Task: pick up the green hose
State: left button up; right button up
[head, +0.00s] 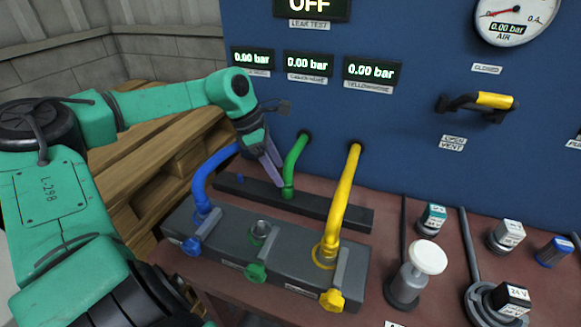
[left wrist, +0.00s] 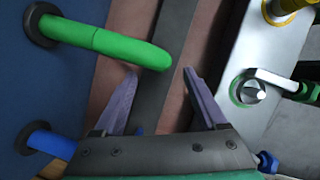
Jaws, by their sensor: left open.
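The green hose (head: 294,162) comes out of the blue panel and bends down, its free end over or at the dark bar (head: 338,212) behind the manifold. In the left wrist view the green hose (left wrist: 105,42) enters from the upper left and its rounded end lies just ahead of my fingertips. My left gripper (head: 273,172) is beside the hose, on its left in the head view. In the left wrist view my left gripper (left wrist: 160,76) has its two purple fingers spread wide with nothing between them. My right gripper is not in view.
A blue hose (head: 208,180) and a yellow hose (head: 343,200) run to the grey manifold (head: 225,235) on either side. The manifold's middle port (head: 261,230), above a green valve knob (head: 256,271), has no hose. A white-topped knob (head: 426,257) stands at right.

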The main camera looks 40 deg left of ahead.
aim_at(285, 180)
pick_arm(q)
jog(key=x, duration=0.6)
jog(key=shift+d, duration=0.2)
jog(key=shift+w+f, duration=0.1)
jog(key=shift+f, duration=0.05)
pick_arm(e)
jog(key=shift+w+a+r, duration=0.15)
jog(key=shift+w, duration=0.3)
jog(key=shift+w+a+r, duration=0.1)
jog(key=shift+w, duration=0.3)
pick_arm(q)
grip_shut()
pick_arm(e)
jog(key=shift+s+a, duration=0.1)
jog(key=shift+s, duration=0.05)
